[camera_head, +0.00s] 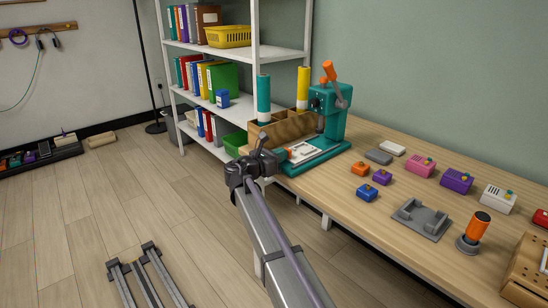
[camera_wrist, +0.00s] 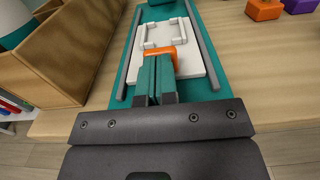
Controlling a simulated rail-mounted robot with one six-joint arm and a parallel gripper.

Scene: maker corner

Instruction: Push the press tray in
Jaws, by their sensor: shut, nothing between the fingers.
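The teal press (camera_head: 328,112) with an orange lever stands at the table's far end by the wall. Its white press tray (camera_head: 304,151) lies on the teal base, between two grey rails (camera_wrist: 206,52), and sticks out at the front. The tray (camera_wrist: 193,63) has an orange handle (camera_wrist: 182,58) at its near end. My gripper (camera_head: 282,155) is in front of the tray, low over the base. In the wrist view my gripper (camera_wrist: 157,62) is shut and empty, its tips overlapping the handle. I cannot tell whether they touch it.
A wooden organiser (camera_wrist: 75,50) stands close on the left of the press base. Small coloured blocks (camera_head: 360,168) and a grey holder (camera_head: 420,217) lie on the table to the right. White shelves (camera_head: 240,55) stand behind on the left.

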